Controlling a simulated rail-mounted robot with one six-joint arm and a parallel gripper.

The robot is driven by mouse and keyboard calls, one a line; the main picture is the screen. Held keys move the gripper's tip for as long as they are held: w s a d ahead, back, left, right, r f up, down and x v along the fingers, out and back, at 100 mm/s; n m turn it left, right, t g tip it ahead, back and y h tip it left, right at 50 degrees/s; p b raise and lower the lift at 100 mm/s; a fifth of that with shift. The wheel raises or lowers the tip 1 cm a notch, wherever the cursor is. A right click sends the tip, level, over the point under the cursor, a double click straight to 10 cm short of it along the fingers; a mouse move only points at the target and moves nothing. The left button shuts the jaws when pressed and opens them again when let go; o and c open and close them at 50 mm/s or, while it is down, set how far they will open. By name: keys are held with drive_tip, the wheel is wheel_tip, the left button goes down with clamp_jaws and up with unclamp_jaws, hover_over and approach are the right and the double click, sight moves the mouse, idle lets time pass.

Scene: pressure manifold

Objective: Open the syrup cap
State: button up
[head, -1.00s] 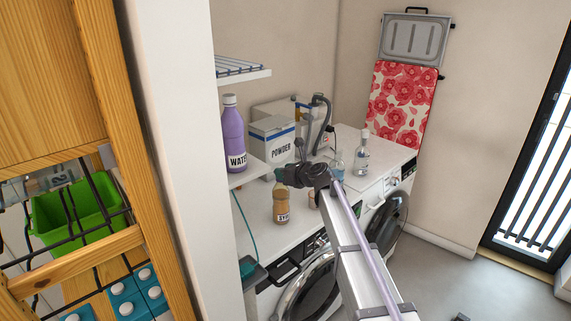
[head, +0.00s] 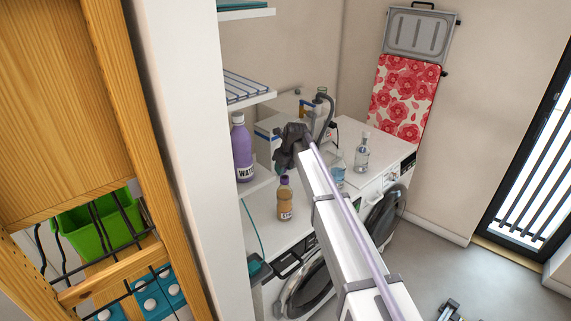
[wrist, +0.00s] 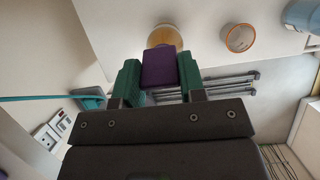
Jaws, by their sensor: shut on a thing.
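The syrup bottle (head: 285,205), amber with a pale label, stands upright on the white counter. In the wrist view its round amber body (wrist: 165,36) shows just beyond the cap. The purple cap (wrist: 159,68) sits between the two green fingers of my gripper (wrist: 160,82), which is shut on it. In the head view my gripper (head: 284,165) is right above the bottle, with purple showing at the bottle's top. I cannot tell whether the cap is still seated on the neck or apart from it.
A purple water bottle (head: 242,150) stands on a shelf at the left. A clear bottle (head: 362,155) and a blue container (head: 337,176) stand to the right. An orange-rimmed round container (wrist: 240,38) is near the syrup bottle.

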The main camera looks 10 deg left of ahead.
drive_tip(key=shift+w+a+r+g+h, duration=0.1)
drive_tip(key=shift+w+a+g+h, duration=0.1)
drive_tip(key=shift+g+h, duration=0.2)
drive_tip(key=shift+p, duration=0.3)
drive_tip(key=o, duration=0.9)
drive_tip(key=shift+o, duration=0.2)
drive_tip(key=shift+r, duration=0.1)
drive_tip(key=p+v, duration=1)
drive_tip(key=shift+r+p, duration=0.3)
